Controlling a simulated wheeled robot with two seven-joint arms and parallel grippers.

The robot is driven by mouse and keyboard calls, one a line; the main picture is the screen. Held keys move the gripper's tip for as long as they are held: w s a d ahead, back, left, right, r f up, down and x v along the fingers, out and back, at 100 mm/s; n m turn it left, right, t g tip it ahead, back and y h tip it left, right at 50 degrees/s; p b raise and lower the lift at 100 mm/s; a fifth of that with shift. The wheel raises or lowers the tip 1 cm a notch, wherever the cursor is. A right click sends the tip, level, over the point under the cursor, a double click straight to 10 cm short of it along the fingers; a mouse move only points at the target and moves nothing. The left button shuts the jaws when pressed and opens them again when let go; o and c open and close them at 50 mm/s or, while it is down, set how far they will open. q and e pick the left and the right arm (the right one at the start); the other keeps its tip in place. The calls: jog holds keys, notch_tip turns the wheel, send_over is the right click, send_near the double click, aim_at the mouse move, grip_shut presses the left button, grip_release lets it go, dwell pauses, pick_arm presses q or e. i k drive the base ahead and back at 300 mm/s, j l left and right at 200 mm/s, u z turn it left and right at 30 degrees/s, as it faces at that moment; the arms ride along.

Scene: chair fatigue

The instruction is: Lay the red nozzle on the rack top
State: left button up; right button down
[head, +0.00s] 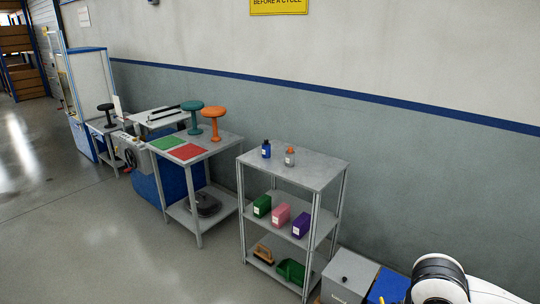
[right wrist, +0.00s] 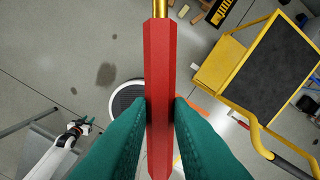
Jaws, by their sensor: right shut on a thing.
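The red nozzle (right wrist: 158,90) is a long faceted red bar with a brass tip (right wrist: 160,8), seen in the right wrist view. My right gripper (right wrist: 160,108) is shut on it, with a teal finger on either side; its lower end lies between the fingers. The rack top (head: 318,174) is the grey upper shelf in the head view. A blue bottle (head: 266,149) and an orange-capped bottle (head: 290,157) stand toward its back left. What looks like my left gripper (right wrist: 80,126) shows small at lower left in the right wrist view; its jaws are unclear.
A table with stools (head: 213,124) stands left of the rack. A grey cabinet (head: 350,275) stands at right. The rack top's front and right are bare.

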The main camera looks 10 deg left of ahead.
aim_at(316, 174)
jog(key=i+j, duration=0.15)
jog(key=i, duration=0.3)
jog(key=i+j, duration=0.2)
jog(key=i, duration=0.2)
jog(key=i+j+u, duration=0.1)
jog(key=i, duration=0.35)
jog(key=i+j, duration=0.2)
jog(key=i, duration=0.25)
jog(key=i+l, duration=0.25)
jog(key=i, duration=0.3)
jog(key=u, duration=0.05)
